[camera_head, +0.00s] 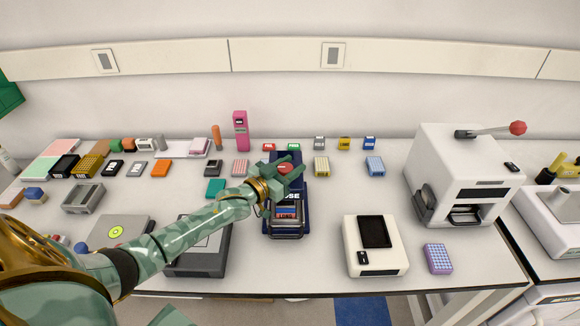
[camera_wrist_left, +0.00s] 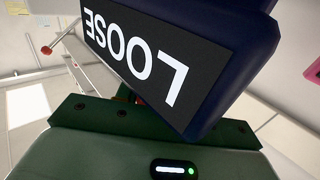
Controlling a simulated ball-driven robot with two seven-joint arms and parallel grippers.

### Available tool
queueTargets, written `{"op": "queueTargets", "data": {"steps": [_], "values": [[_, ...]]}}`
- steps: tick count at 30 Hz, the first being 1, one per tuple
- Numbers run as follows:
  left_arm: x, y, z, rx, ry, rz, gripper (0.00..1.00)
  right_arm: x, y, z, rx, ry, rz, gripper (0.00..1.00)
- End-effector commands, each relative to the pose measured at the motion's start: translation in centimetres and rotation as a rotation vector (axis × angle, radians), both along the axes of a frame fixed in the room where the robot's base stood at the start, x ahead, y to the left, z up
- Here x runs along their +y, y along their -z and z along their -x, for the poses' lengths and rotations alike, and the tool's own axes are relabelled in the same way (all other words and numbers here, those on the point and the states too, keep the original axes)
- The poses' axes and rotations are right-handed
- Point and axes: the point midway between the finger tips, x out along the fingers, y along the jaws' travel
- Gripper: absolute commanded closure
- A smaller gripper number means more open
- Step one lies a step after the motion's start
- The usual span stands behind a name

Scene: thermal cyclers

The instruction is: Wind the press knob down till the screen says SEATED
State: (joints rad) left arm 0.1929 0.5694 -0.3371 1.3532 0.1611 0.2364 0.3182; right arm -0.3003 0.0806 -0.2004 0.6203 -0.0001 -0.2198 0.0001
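The dark blue thermal cycler (camera_head: 301,222) stands in the middle of the bench. Its screen reads LOOSE, upside down and tilted, in the left wrist view (camera_wrist_left: 135,55); in the head view only the end of the word shows beside my wrist. The red press knob (camera_head: 285,168) sits at the top of the cycler. My left gripper (camera_head: 287,167) is at the knob, with a green finger on either side of it. Whether the fingers touch the knob is too small to tell, and the wrist view hides them behind the screen housing. My right gripper is not in view.
A dark grey device (camera_head: 205,262) lies under my left forearm. A white device with a black screen (camera_head: 375,245) and a larger white machine with a red-tipped lever (camera_head: 465,175) stand to the right. Small blocks and racks line the back. Bare bench shows right of the cycler.

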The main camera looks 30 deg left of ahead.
Motion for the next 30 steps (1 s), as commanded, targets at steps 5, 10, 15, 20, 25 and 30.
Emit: {"op": "queueTargets", "data": {"steps": [5, 10, 15, 20, 25, 30], "values": [[0.0, 0.0, 0.0, 0.000, 0.006, -0.001, 0.84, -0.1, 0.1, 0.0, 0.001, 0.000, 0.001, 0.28], [0.0, 0.2, 0.0, 0.001, 0.054, -0.004, 0.84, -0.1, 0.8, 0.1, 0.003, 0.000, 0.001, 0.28], [-0.1, 0.4, 0.1, 0.001, 0.151, -0.009, 0.84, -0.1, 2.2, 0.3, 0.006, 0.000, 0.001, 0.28], [-0.2, 0.5, 0.1, 0.000, 0.263, -0.007, 0.84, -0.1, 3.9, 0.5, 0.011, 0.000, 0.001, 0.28], [-0.4, 0.5, 0.2, 0.001, 0.373, -0.004, 0.84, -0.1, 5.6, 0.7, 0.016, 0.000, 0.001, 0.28], [-0.6, 0.4, 0.3, 0.002, 0.456, -0.003, 0.84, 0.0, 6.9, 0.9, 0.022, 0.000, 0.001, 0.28]]}}
